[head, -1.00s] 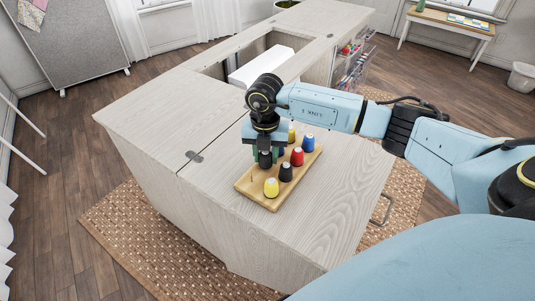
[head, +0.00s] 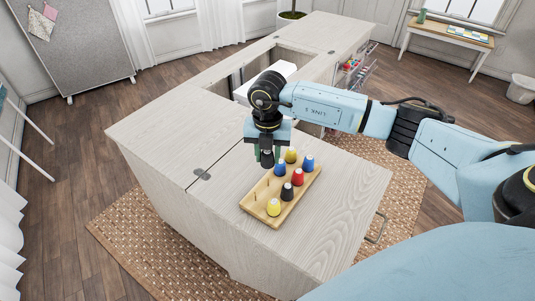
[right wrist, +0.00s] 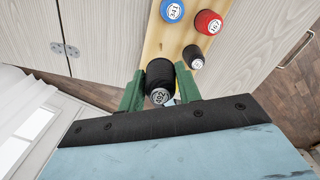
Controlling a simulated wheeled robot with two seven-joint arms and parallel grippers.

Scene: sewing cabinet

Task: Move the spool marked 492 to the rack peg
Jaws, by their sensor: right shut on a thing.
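My right gripper (head: 267,157) is shut on the black spool (right wrist: 160,82) whose label reads 492, seen in the right wrist view. The spool sits between the green fingers. In the head view it hangs above the left back part of the wooden peg tray (head: 246,208), apart from it. Bare pegs show in the tray's left row. A rack (head: 352,68) with small colored items hangs at the cabinet's far right side; its pegs are too small to make out. My left gripper is not in view.
The tray holds yellow (head: 274,207), black (head: 287,192), red (head: 298,177) and blue (head: 308,162) spools among several. It lies on the pale cabinet top (head: 335,185), clear to its right. Behind my arm is an open well with a white block (head: 285,70).

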